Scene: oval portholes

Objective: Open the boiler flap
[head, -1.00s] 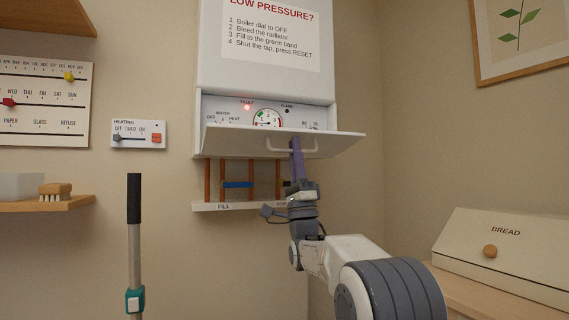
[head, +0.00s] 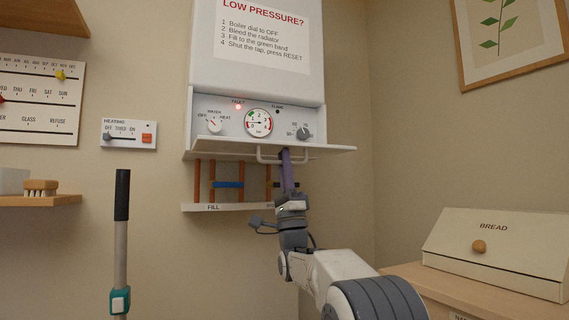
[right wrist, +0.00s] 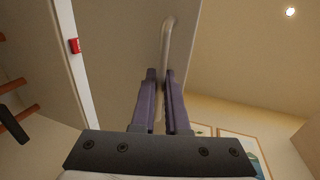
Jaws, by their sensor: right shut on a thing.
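The white boiler (head: 258,60) hangs on the wall. Its flap (head: 335,149) is folded down to about level, and the panel behind shows a dial (head: 215,126), a pressure gauge (head: 258,122), a knob (head: 304,133) and a lit red fault lamp. My right gripper (head: 286,155) is at the flap's bar handle (head: 268,160) from below. In the right wrist view, the purple fingers (right wrist: 160,88) are shut on the handle (right wrist: 167,45), with the flap's underside (right wrist: 125,50) above. My left gripper is not in view.
Copper pipes (head: 197,180) and a shelf strip (head: 225,207) marked FILL sit below the boiler, close to my right arm. A black-gripped pole (head: 121,200) stands at left. A bread box (head: 495,255) is at right.

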